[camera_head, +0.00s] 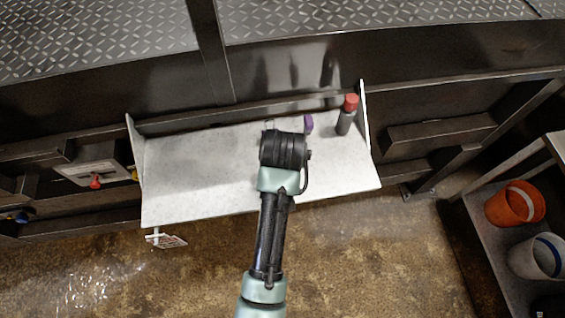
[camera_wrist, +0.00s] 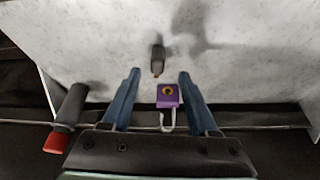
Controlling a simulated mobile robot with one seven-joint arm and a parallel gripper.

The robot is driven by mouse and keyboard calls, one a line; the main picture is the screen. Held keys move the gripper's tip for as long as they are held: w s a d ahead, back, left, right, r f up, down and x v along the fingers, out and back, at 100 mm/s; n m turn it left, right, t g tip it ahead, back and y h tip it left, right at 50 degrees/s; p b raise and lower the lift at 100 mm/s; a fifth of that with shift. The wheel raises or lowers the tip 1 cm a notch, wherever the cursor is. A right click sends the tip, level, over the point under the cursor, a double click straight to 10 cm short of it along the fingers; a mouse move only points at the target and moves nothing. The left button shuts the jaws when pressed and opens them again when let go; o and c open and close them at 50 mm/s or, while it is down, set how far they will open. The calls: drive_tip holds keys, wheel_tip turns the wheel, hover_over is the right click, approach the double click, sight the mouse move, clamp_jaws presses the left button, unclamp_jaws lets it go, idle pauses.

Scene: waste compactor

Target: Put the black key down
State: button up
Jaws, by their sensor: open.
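A small dark object with a brassy tip, which looks like the black key (camera_wrist: 157,55), shows in the wrist view over the white shelf (camera_wrist: 90,35), just beyond and between my fingertips. I cannot tell whether it touches the shelf. My gripper (camera_wrist: 159,73) is open, with its two blue fingers apart and nothing visibly clamped between them. In the head view my gripper (camera_head: 283,150) is over the middle of the shelf (camera_head: 200,175), and my arm hides the key. A purple padlock (camera_wrist: 167,95) with a yellow keyhole and metal shackle shows between the fingers.
The padlock's purple edge (camera_head: 308,123) shows at the shelf's back. A grey cylinder with a red cap (camera_head: 347,115) stands at the shelf's right end. The shelf's left half is clear. Raised side plates bound both ends. Orange (camera_head: 515,204) and white (camera_head: 537,256) buckets stand at far right.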

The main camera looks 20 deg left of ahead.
drive_tip(key=shift+p+x, duration=0.45)
drive_tip(key=shift+x, duration=1.45)
drive_tip(key=shift+d, duration=0.15)
clamp_jaws()
